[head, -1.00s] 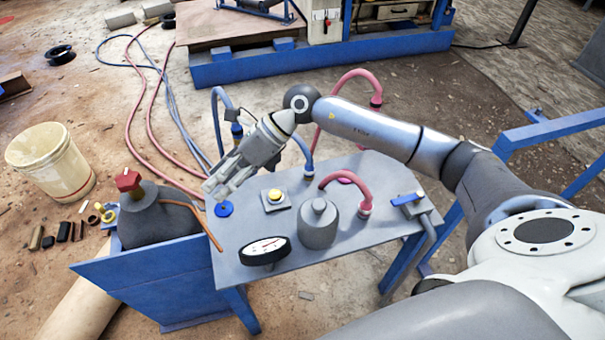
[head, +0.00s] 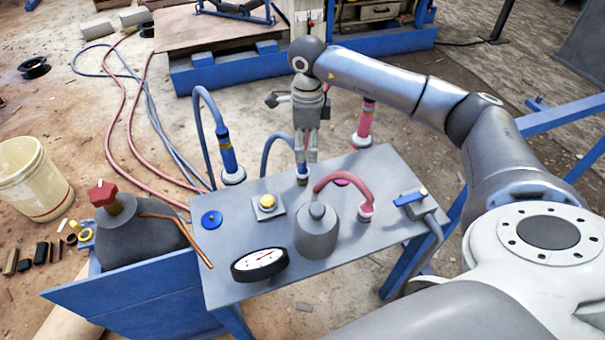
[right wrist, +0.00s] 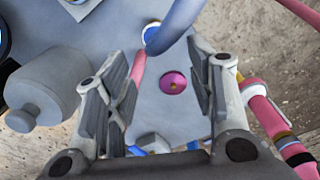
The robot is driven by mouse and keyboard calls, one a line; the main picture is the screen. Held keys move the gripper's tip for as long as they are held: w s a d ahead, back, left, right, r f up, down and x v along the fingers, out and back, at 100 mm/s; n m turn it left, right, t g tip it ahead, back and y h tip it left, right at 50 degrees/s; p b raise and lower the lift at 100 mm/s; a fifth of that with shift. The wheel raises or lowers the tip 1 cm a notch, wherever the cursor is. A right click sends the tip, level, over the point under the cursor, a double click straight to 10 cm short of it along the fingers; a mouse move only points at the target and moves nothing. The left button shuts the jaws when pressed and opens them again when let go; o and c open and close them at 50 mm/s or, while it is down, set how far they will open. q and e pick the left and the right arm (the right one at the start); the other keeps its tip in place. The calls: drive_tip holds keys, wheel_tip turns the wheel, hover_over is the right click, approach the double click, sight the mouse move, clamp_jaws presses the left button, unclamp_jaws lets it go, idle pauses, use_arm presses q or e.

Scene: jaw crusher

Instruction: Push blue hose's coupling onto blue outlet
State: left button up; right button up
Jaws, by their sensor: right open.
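The blue hose's coupling (head: 227,152) stands upright near the table's back left edge, its hose (head: 198,110) arching up and down to the left. A flat blue disc (head: 211,219), perhaps the blue outlet, lies bare on the table's left part. My right gripper (head: 306,160) points down, open, near another blue hose arch (head: 268,150) at the back edge. Its fingers also show in the right wrist view (right wrist: 165,95), with a red hose (right wrist: 135,85) visible between them. My left gripper is out of view.
The table (head: 225,285) carries a yellow button (head: 267,202), a grey cylinder (head: 316,236), a gauge (head: 259,264), a pink disc (head: 342,180) and a blue-handled valve (head: 410,198). A pink coupling (head: 363,125) stands behind the table. A grey vessel (head: 135,235) is left.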

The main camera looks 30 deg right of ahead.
sight(303, 165)
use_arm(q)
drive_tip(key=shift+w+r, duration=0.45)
use_arm(e)
drive_tip(key=shift+f, duration=2.1)
drive_tip(key=shift+a, duration=0.1)
drive_tip(key=f, duration=0.4)
drive_tip(key=shift+a+f+b, duration=0.25)
drive_tip(key=shift+a+b, duration=0.05)
drive_tip(key=shift+a, duration=0.1)
drive_tip(key=shift+w+f, duration=0.1)
drive_tip(key=shift+f, duration=0.2)
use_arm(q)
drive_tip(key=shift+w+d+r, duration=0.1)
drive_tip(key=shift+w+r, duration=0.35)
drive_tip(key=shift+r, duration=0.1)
use_arm(e)
drive_tip(key=c, duration=0.5)
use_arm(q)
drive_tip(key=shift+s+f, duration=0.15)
use_arm(e)
drive_tip(key=c, duration=0.6)
